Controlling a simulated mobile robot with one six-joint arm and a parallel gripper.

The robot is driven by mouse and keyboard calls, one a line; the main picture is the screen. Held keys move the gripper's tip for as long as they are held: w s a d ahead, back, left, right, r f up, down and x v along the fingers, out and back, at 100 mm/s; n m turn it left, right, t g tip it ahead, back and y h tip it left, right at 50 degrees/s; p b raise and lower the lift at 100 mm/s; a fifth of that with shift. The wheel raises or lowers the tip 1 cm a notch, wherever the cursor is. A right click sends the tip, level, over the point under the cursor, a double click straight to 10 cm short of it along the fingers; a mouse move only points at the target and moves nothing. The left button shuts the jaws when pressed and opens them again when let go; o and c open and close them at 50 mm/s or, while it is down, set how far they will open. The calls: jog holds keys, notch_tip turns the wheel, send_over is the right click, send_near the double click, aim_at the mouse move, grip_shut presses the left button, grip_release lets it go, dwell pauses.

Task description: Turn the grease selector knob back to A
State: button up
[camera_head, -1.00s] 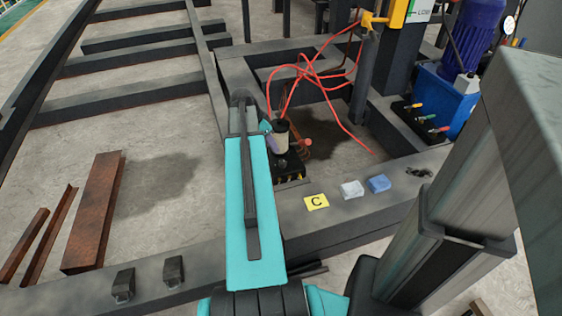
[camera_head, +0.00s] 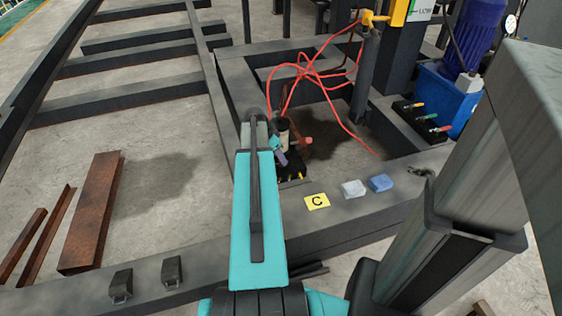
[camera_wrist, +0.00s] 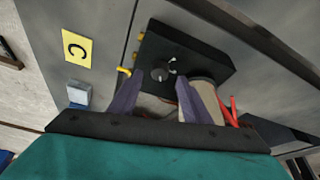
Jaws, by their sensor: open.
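The selector knob (camera_wrist: 160,74) is a small dark round knob on the face of a black block (camera_wrist: 190,52) in the wrist view. A small pale mark or part sits at its upper right; I cannot read a letter A there. My gripper (camera_wrist: 157,84) is open and empty, its two purple-grey fingers apart with the knob showing between and just beyond their tips. I cannot tell any contact. In the head view my gripper (camera_head: 281,150) is low over the block (camera_head: 291,171), and my arm hides part of it. The knob cannot be made out there.
A beige cylinder (camera_wrist: 208,96) stands close beside the right finger. Yellow fittings (camera_wrist: 125,72) stick out at the block's left. A yellow C card (camera_head: 317,202), a white block (camera_head: 352,189) and a blue block (camera_head: 380,183) lie on the beam. Red hoses (camera_head: 318,75) loop behind.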

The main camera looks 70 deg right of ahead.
jog(key=shift+x, duration=1.8)
jog(key=c, duration=1)
